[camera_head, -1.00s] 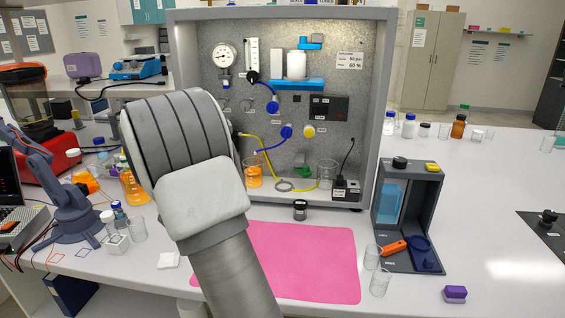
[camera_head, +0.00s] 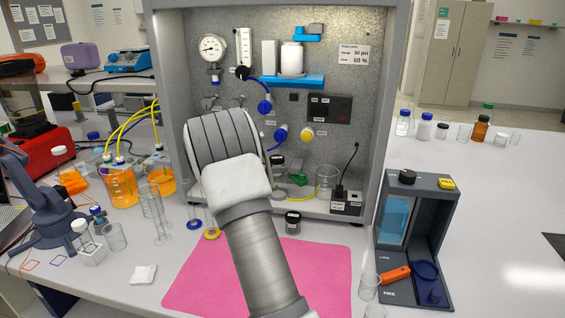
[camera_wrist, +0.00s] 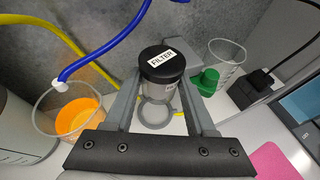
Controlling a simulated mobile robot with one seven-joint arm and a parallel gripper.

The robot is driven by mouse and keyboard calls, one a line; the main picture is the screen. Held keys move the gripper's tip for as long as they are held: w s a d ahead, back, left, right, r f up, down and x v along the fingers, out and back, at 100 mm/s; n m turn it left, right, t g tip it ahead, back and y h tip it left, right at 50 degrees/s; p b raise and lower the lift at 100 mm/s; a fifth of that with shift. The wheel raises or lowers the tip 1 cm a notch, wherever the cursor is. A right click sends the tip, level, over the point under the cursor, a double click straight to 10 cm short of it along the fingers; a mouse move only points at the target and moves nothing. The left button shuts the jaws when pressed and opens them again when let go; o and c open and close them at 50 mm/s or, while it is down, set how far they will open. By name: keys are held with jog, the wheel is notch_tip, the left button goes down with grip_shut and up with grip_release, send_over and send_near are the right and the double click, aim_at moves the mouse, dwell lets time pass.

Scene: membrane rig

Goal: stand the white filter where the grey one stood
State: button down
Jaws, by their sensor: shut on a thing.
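My gripper (camera_wrist: 160,92) is shut on a filter (camera_wrist: 163,68) with a black cap labelled FILTER. Its body looks pale grey in the shade; I cannot tell whether it is the white one. A grey ring (camera_wrist: 154,122) shows just below it on the rig's floor; I cannot tell whether the filter touches it. In the head view, my arm hides the gripper, and a black cap (camera_head: 277,159) shows right of my wrist. A dark grey, black-capped jar-like piece (camera_head: 292,223) stands upright on the bench before the rig, near the pink mat (camera_head: 300,265).
The rig (camera_head: 398,40) has a floor and side walls around my gripper. Yellow and blue tubes (camera_wrist: 105,47) hang to the left, near a beaker of orange liquid (camera_wrist: 80,117). A green piece (camera_wrist: 206,82), a clear beaker (camera_wrist: 225,62) and a black plug (camera_wrist: 252,86) stand to the right.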

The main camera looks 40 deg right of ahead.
jog(key=shift+w+d+f, duration=0.1)
jog(key=shift+d, duration=0.25)
jog(key=shift+f+b, duration=3)
jog(key=shift+f, duration=0.85)
jog(key=shift+f, duration=0.2)
jog(key=shift+c, duration=0.7)
grip_release()
jog(key=shift+a, duration=0.1)
jog(key=v, duration=1.7)
jog(key=shift+p, duration=0.45)
jog(key=shift+s+a, duration=0.1)
jog(key=shift+s, duration=0.1)
